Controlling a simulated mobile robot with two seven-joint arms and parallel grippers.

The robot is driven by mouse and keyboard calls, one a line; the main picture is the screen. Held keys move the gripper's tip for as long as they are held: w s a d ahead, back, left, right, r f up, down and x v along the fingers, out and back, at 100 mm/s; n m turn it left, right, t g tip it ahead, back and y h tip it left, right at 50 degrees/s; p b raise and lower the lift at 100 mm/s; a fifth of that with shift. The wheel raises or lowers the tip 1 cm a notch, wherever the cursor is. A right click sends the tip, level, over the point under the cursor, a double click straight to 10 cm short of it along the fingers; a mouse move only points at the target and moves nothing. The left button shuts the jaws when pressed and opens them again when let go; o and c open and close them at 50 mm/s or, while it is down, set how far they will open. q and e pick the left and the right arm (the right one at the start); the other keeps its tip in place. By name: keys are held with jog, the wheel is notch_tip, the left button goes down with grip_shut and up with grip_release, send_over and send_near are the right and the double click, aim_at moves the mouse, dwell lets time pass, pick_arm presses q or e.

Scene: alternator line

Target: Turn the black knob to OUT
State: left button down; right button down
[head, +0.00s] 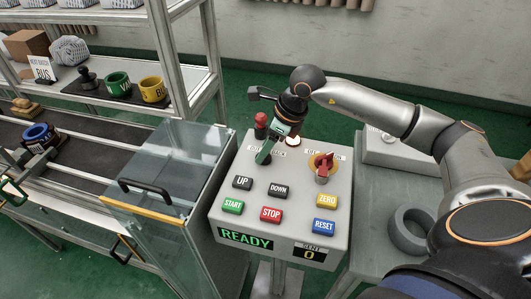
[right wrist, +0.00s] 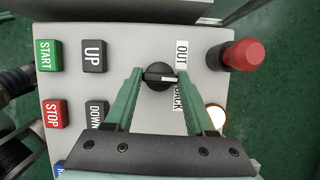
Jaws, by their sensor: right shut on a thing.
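The grey control box (head: 283,228) stands in the middle of the head view. The black knob (right wrist: 158,77) is on its top face, seen from above in the right wrist view, with a white mark lying across the picture. The OUT label (right wrist: 181,53) and the BACK label (right wrist: 178,95), partly hidden by a finger, are to its right. My right gripper (right wrist: 159,76) has its green fingers on both sides of the knob, shut on it. In the head view the right gripper (head: 265,153) hides the knob. My left gripper is not in view.
A red button (right wrist: 241,54) and a lit lamp (right wrist: 216,117) are close to the knob. A red switch (head: 323,167) and several push buttons are on the box. A glass guard (head: 170,170) stands left. A grey ring (head: 409,231) lies on the right table.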

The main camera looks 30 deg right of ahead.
jog(key=n+g+y+b, duration=0.1)
jog(key=n, duration=0.2)
jog(key=shift+w+d+n, duration=0.1)
jog(key=shift+n, duration=0.3)
jog(key=n+g+b, duration=0.1)
jog(key=n, duration=0.2)
jog(key=shift+w+n+y, duration=0.1)
jog(key=shift+n+y, duration=0.2)
jog(key=shift+n, duration=0.1)
jog(key=shift+n+g+b, duration=0.3)
jog(key=shift+n+g, duration=0.2)
jog(key=shift+n, duration=0.5)
jog(key=shift+c, duration=1.2)
grip_release()
jog(key=v, duration=1.2)
jog(key=shift+w+d+r, duration=0.15)
jog(key=shift+d+r, duration=0.05)
jog(key=shift+r, duration=0.1)
